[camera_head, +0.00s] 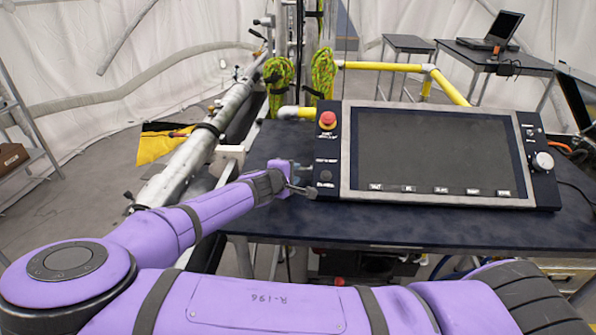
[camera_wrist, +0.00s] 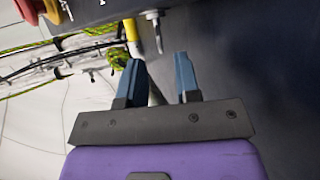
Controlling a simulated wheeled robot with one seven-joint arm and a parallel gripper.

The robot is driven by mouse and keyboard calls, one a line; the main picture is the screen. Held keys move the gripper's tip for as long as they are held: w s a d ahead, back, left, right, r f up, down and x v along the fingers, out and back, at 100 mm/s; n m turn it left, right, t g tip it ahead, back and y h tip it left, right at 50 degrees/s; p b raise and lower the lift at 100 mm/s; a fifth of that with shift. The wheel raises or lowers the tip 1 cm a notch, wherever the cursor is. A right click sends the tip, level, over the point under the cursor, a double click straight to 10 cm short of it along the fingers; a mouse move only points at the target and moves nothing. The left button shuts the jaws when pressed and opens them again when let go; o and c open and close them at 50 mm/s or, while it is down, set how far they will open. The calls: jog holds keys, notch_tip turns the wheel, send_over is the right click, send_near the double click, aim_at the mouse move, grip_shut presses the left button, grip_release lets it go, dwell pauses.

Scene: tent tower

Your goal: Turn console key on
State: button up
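The console (camera_head: 432,155) is a dark panel with a large blank screen, tilted on a dark table. In the wrist view, a small metallic key (camera_wrist: 156,32) sticks out of the console's dark edge (camera_wrist: 105,12). My gripper (camera_wrist: 159,60) has two blue fingers spread apart with nothing between them. The key's end is just ahead of the fingertips, roughly between them and apart from both. In the head view, my gripper (camera_head: 302,187) is at the console's lower left corner. The key cannot be clearly told from the fingers there.
A red emergency button (camera_head: 327,119) sits above on the console's left strip, and a silver knob (camera_head: 542,161) on its right. The dark table (camera_head: 430,228) is clear in front. Green ropes (camera_head: 322,72) and yellow pipes (camera_head: 450,88) stand behind. A laptop (camera_head: 495,32) is farther back.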

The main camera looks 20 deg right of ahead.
jog(key=v, duration=0.6)
jog(key=shift+s+a+r, duration=0.1)
jog(key=shift+s+r, duration=0.05)
